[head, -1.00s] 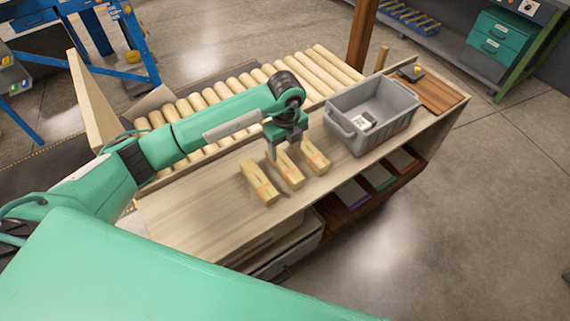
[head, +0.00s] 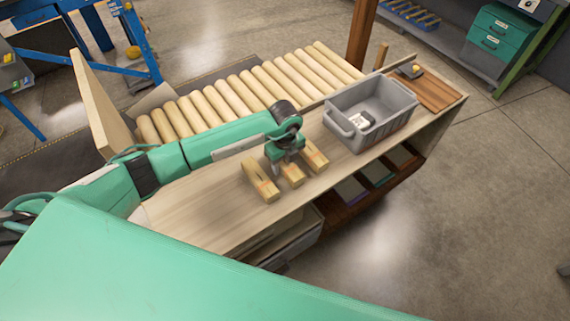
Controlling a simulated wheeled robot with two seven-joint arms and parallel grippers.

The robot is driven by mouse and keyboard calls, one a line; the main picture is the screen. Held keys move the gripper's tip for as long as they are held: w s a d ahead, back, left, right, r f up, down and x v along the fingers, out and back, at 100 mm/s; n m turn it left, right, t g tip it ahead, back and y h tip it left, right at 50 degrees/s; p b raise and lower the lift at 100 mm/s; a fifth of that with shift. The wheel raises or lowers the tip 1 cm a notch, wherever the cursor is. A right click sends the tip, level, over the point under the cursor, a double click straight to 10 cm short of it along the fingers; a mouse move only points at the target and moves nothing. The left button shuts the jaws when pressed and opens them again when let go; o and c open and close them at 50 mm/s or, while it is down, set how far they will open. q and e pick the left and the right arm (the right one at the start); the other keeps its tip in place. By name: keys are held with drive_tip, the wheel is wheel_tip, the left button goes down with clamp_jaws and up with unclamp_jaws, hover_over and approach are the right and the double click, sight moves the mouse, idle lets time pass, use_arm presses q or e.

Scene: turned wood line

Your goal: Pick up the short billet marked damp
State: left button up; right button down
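Three short pale wood billets lie side by side on the bench top: a left one (head: 261,182), a middle one (head: 292,176) and a right one (head: 314,157). Small reddish marks show on some of them, but no writing is legible, so I cannot tell which is marked damp. My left gripper (head: 285,160) points down at the far end of the middle billet and covers part of it. Its fingertips are largely hidden among the billets, so I cannot tell whether they grip the wood. My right gripper is out of view.
A grey crate (head: 339,126) with a small white item inside stands right of the billets. A roller conveyor (head: 235,98) runs behind the bench (head: 205,205). A brown board (head: 438,95) lies at the bench's far right. The bench's near left is clear.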

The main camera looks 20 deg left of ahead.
use_arm(q)
drive_tip(key=c, duration=0.7)
drive_tip(key=shift+c, duration=0.4)
drive_tip(key=shift+r, duration=0.2)
